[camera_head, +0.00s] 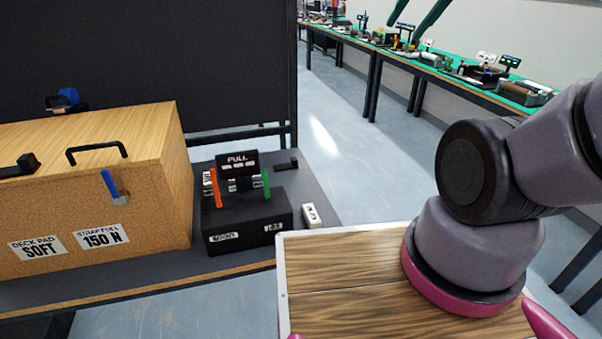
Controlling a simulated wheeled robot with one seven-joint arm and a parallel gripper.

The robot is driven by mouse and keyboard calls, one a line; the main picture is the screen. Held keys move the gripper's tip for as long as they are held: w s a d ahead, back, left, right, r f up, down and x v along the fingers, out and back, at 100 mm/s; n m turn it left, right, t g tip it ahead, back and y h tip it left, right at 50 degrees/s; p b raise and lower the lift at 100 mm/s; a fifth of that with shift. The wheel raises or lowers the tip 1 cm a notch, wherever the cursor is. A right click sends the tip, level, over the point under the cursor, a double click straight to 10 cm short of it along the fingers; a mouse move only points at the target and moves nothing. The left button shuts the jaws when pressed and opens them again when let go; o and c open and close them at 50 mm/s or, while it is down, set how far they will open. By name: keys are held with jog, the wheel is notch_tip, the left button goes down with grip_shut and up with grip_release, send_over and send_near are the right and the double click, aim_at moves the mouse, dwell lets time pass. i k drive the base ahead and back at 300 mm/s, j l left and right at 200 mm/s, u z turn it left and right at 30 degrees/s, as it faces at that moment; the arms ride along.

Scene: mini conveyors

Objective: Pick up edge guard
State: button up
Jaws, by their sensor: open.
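No part is plainly marked as the edge guard, and I cannot tell for sure which one it is. A small black angled piece (20,166) sits on the top of the wooden box (75,200) at the far left, near its front edge, partly cut off by the picture. Another small black piece (288,163) lies on the dark bench behind the black device. A blue clip-like part (113,186) with a little orange hangs on the box's front face. My gripper is out of view; only part of my arm shows at right.
The black device (247,222) with a PULL display, orange and green plates stands right of the box on the dark bench (190,270). A small white block (312,215) lies by the bench's right edge. A dark panel (150,60) stands behind. Open floor lies beyond.

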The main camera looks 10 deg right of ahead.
aim_at(292, 164)
jog(key=l+u, duration=0.35)
jog(key=l, duration=0.65)
jog(key=k+l+u, duration=0.1)
jog(key=l+u, duration=0.2)
jog(key=l, duration=0.7)
jog(key=i+l+u, duration=0.15)
jog(key=l, duration=0.2)
jog(key=i+l+u, duration=0.15)
jog(key=l, duration=0.2)
jog(key=i+l+u, duration=0.15)
jog(key=l, duration=0.2)
jog(key=i+l+u, duration=0.15)
jog(key=l, duration=0.25)
jog(key=i+l+u, duration=0.1)
jog(key=i+l, duration=0.15)
jog(key=i+l+u, duration=0.1)
jog(key=l, duration=0.4)
jog(key=i+l, duration=0.35)
jog(key=i+l+u, duration=0.15)
jog(key=l, duration=0.3)
jog(key=i, duration=0.05)
